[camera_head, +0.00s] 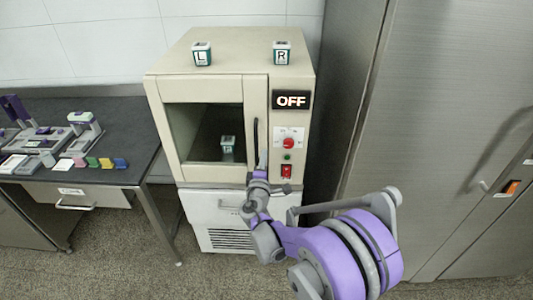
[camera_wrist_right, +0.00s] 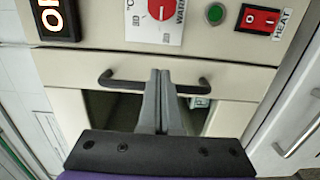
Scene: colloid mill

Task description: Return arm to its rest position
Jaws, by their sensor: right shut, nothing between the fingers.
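My right arm (camera_head: 345,255) reaches in from the lower right in the head view. My right gripper (camera_head: 263,160) is in front of the beige machine (camera_head: 218,48), near the lower end of the dark door handle (camera_head: 256,134). In the wrist view my right gripper (camera_wrist_right: 160,75) is shut with its fingers together and nothing between them. The fingers cross in front of the handle (camera_wrist_right: 118,79); I cannot tell whether they touch it. The machine's windowed door looks closed. My left gripper is not in view.
The panel has a lit OFF display (camera_head: 291,100), a red knob (camera_head: 288,143), a green button and a red switch (camera_head: 286,171). Boxes L (camera_head: 202,53) and R (camera_head: 282,52) stand on top; another is behind the window. A table (camera_head: 130,140) is left, a steel cabinet (camera_head: 440,120) right.

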